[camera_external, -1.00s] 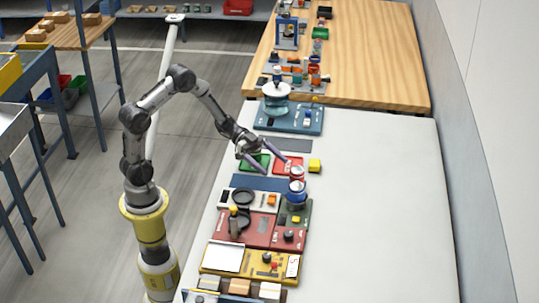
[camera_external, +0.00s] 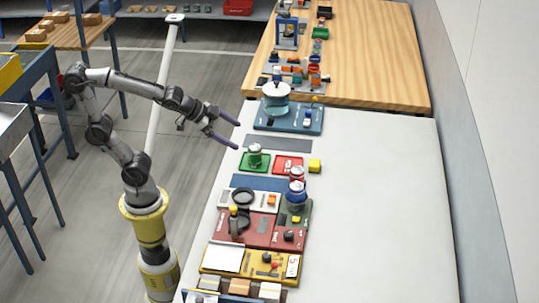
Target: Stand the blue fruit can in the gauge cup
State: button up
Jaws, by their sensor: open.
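A blue can (camera_external: 297,187) with a pale top stands upright near the middle of the row of boards. It sits in or on a dark, round, cup-like holder (camera_external: 294,204) at the far end of a dark green board. I take this holder for the gauge cup, but the can hides its inside, so I cannot tell how deep the can sits. My gripper (camera_external: 237,136) is open and empty, with its purple-grey fingers spread. It is up and left of the blue can, near the table's left edge, well apart from it.
A green-labelled can (camera_external: 255,153) stands on a green mat (camera_external: 246,168). A teal board (camera_external: 275,120) lies beyond. The white table's right side (camera_external: 380,210) is clear.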

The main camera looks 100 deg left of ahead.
jog(key=s+d+f+g+h, duration=0.3)
jog(key=s+d, duration=0.6)
jog(key=s, duration=0.4)
jog(key=shift+s+f, duration=0.25)
jog(key=shift+f, duration=0.25)
jog(key=shift+a, duration=0.1)
dwell(0.7)
